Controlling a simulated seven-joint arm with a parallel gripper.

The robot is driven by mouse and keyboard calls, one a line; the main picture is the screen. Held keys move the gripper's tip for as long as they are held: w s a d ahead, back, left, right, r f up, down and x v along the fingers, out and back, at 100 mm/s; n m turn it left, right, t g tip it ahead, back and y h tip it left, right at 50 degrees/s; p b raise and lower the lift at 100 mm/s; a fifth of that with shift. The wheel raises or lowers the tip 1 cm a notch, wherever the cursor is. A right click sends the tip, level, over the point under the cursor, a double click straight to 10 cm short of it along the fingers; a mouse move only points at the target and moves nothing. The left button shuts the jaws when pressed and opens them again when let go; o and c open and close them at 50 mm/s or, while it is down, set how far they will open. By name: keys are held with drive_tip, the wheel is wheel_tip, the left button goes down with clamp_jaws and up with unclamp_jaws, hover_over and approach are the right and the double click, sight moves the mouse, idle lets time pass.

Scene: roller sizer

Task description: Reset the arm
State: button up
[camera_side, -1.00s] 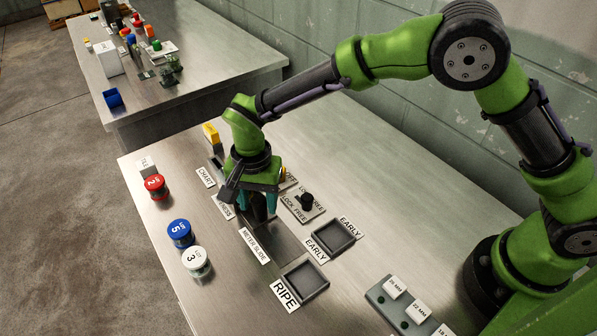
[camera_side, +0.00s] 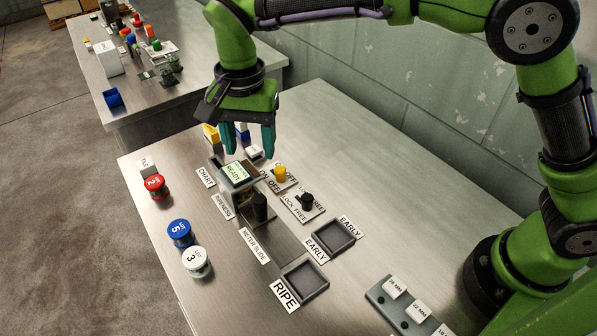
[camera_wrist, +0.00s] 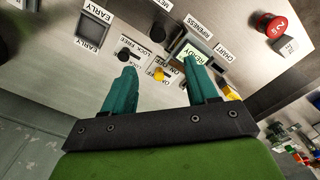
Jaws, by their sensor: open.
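My gripper (camera_side: 248,137) is raised above the far part of the metal bench in the side view, its two teal fingers apart with nothing between them. It also shows in the wrist view (camera_wrist: 163,90), with the fingers open over the bench. Below it stands the meter, whose lit screen (camera_side: 237,173) reads READY; the screen also shows in the wrist view (camera_wrist: 192,52). A dark upright part (camera_side: 260,207) stands in front of the screen by the METER SLIDE label. The gripper is clear of the meter.
A yellow knob (camera_side: 280,174) and a black knob (camera_side: 306,202) sit right of the meter. EARLY (camera_side: 335,236) and RIPE (camera_side: 306,282) trays lie nearer. A size block (camera_side: 399,304) is near my base.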

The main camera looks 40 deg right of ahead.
drive_tip(key=shift+r, duration=0.9)
drive_tip(key=s+d+r+n+t+y, duration=0.1)
drive_tip(key=s+d+r+n+t, duration=0.1)
drive_tip(key=s+d, duration=0.6)
drive_tip(key=s+d+r+n+t+y, duration=0.1)
drive_tip(key=s+d+t, duration=0.4)
drive_tip(key=d, duration=1.2)
drive_tip(key=s+r+n, duration=0.1)
drive_tip(key=s+n, duration=0.1)
drive_tip(key=s, duration=0.2)
drive_tip(key=shift+s+d+r, duration=0.15)
drive_tip(key=shift+s+r, duration=0.05)
drive_tip(key=shift+r, duration=0.05)
